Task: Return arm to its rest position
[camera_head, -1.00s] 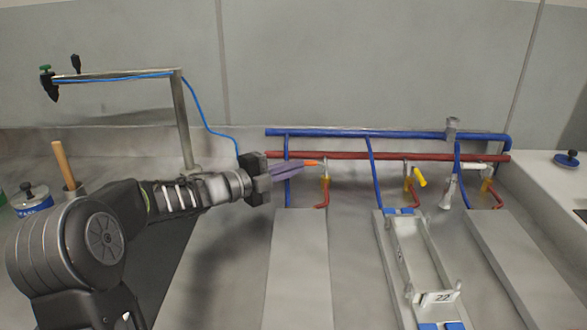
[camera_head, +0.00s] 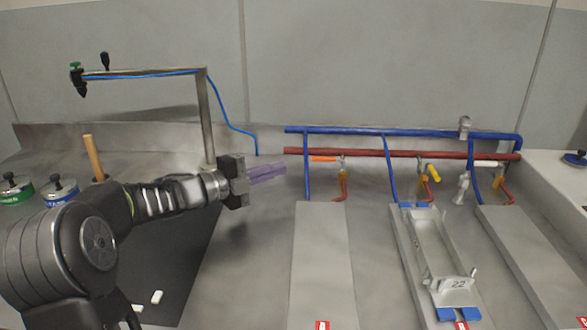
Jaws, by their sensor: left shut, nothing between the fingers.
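My left arm comes in from the left, and its left gripper (camera_head: 268,173) is shut and empty. Its purple-tinted fingers point right, just left of the pipes and above the grey worktop. The fingertips are apart from the orange valve handle (camera_head: 323,158) on the red pipe (camera_head: 375,153). My right gripper does not show.
A blue pipe (camera_head: 400,132) runs above the red one, with a yellow handle (camera_head: 433,174) further right. A metal stand (camera_head: 207,120) with a blue hose is behind my arm. Lidded pots (camera_head: 60,190) stand left.

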